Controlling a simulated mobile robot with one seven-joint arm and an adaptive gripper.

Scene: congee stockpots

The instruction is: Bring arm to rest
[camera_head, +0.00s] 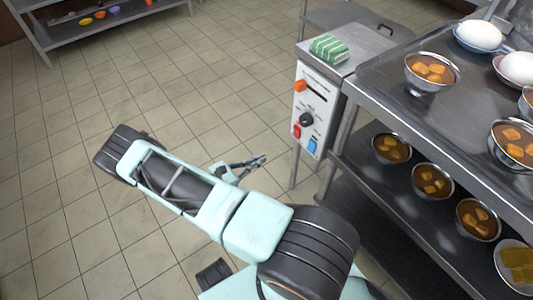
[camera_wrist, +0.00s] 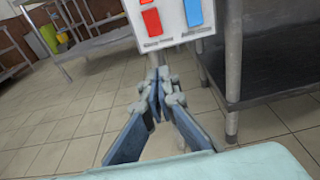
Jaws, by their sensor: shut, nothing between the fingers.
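My gripper (camera_head: 252,163) is at the end of my pale green arm, over the tiled floor in the head view. It is to the left of the machine with the white control panel (camera_head: 312,108). In the wrist view my gripper (camera_wrist: 161,80) points forward with its fingertips together and nothing between them. The lower edge of the same control panel (camera_wrist: 172,18), with a red and a blue switch, shows just beyond the fingertips. I cannot tell the exact gap to it.
A metal shelf unit (camera_head: 360,92) with bowls of food on two levels stands at the right. A green striped cloth (camera_head: 328,47) lies on the machine's top. A low rack (camera_head: 72,28) stands far left. The tiled floor (camera_head: 75,130) at left is clear.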

